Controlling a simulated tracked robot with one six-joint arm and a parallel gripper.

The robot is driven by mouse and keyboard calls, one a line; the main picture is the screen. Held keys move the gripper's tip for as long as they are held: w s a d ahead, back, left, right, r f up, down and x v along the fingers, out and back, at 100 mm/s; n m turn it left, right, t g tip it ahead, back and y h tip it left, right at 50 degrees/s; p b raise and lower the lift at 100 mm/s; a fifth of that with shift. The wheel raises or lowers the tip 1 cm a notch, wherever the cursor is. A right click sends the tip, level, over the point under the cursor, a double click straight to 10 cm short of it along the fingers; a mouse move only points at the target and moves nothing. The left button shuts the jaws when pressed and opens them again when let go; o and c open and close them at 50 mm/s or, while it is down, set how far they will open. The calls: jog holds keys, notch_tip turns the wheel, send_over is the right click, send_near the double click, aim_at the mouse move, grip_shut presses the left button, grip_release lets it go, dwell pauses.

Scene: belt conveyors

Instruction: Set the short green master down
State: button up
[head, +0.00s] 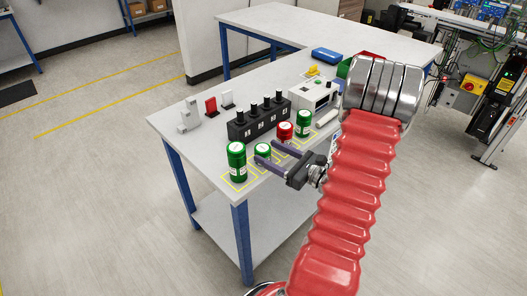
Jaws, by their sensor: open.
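The short green master (262,150), a low green cylinder with a pale top, stands upright on the near part of the white table. My gripper (265,154) is open, its two dark fingers reaching in from the right on either side of the short green master. The fingers partly hide its lower part, and I cannot tell whether they touch it. A taller green cylinder (237,163) stands just left of it, inside a yellow outline.
A red cylinder (285,132) and another green cylinder (303,125) stand to the right. Behind them is a black block with several posts (258,122). Grey, red and white small parts stand further left. The table's front edge (200,172) is close.

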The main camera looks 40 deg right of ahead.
jog(key=s+d, duration=0.1)
jog(key=s, duration=0.7)
jog(key=shift+s+d, duration=0.15)
jog(key=shift+d, duration=0.15)
dwell(0.6)
